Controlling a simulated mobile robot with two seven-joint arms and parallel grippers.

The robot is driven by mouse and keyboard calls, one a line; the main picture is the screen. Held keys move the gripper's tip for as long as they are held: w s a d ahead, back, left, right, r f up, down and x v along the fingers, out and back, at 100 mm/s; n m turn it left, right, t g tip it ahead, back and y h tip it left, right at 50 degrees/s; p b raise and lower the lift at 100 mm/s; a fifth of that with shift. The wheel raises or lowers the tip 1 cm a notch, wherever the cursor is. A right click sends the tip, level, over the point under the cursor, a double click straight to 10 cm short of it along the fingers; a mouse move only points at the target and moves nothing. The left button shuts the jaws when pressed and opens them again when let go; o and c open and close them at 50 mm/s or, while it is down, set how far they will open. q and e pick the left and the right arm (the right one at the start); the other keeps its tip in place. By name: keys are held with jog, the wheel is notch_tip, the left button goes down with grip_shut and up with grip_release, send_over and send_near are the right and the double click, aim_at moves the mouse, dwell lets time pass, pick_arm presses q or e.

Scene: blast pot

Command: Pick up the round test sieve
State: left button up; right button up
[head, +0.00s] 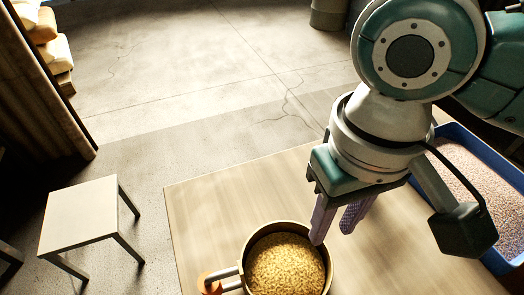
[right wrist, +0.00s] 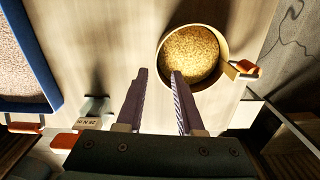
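A round pan (head: 287,265) with a pale rim, full of golden grains, stands on the wooden table; it looks like the round test sieve, though no mesh shows. Its handle with an orange grip (head: 212,282) points left in the head view. The pan also shows in the right wrist view (right wrist: 192,55), just beyond the right fingertip. My right gripper (head: 332,235) is open and empty, pointing down beside the pan's right rim; its two purple fingers stand apart in the right wrist view (right wrist: 158,74). Whether a finger touches the rim I cannot tell. My left gripper is out of view.
A blue tray (head: 456,130) of pinkish grains stands at the table's right side. A small labelled object (right wrist: 90,122) with an orange part lies near the table edge. The wooden table top (head: 215,205) is clear left of the pan. A pale stool (head: 80,215) stands on the floor.

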aim_at(325, 250)
jog(key=shift+d+f+b, duration=0.15)
jog(key=shift+f+b, duration=0.55)
jog(key=shift+f, duration=1.25)
jog(key=shift+d+f+b, duration=0.1)
jog(key=shift+f+b, duration=0.6)
jog(key=shift+f, duration=1.25)
grip_shut()
